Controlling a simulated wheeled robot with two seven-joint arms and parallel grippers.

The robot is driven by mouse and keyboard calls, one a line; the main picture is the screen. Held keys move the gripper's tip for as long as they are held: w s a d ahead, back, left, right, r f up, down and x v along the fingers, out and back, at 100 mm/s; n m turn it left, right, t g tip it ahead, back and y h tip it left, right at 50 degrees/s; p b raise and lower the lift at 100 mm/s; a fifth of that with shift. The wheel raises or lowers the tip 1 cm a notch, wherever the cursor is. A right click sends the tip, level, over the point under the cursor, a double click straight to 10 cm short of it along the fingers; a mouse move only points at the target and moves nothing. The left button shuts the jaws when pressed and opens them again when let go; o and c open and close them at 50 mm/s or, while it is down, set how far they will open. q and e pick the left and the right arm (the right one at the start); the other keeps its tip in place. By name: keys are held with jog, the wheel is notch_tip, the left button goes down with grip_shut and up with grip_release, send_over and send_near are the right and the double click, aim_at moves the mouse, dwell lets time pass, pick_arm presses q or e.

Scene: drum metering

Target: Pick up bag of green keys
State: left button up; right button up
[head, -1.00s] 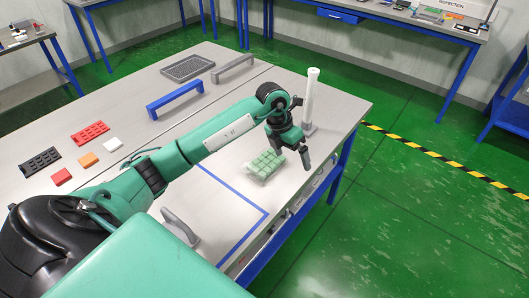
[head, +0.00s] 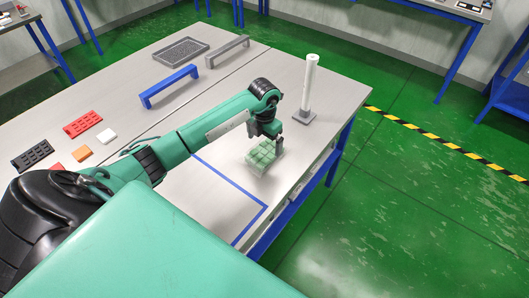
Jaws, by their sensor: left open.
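The bag of green keys (head: 262,156) lies on the grey table near its right edge, a clear bag with rows of green blocks in it. My left gripper (head: 266,143) is right over the bag's far side, pointing down, with its fingers apart. One finger is at the bag's far right and the other is largely hidden behind the bag and wrist. I cannot tell whether the fingers touch the bag. My right gripper is not in view.
A white post on a grey base (head: 306,92) stands just beyond the gripper. A blue handle (head: 169,86), a grey handle (head: 227,51), a dark tray (head: 179,51) and red (head: 82,124) and black pieces lie farther left.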

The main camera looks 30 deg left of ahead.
aim_at(265, 150)
pick_arm(q)
notch_tip(265, 150, down, 4)
jog(key=shift+r+p, duration=0.15)
jog(key=shift+p, duration=0.6)
jog(key=shift+f, duration=0.4)
jog(key=c, duration=0.7)
jog(key=shift+c, duration=0.5)
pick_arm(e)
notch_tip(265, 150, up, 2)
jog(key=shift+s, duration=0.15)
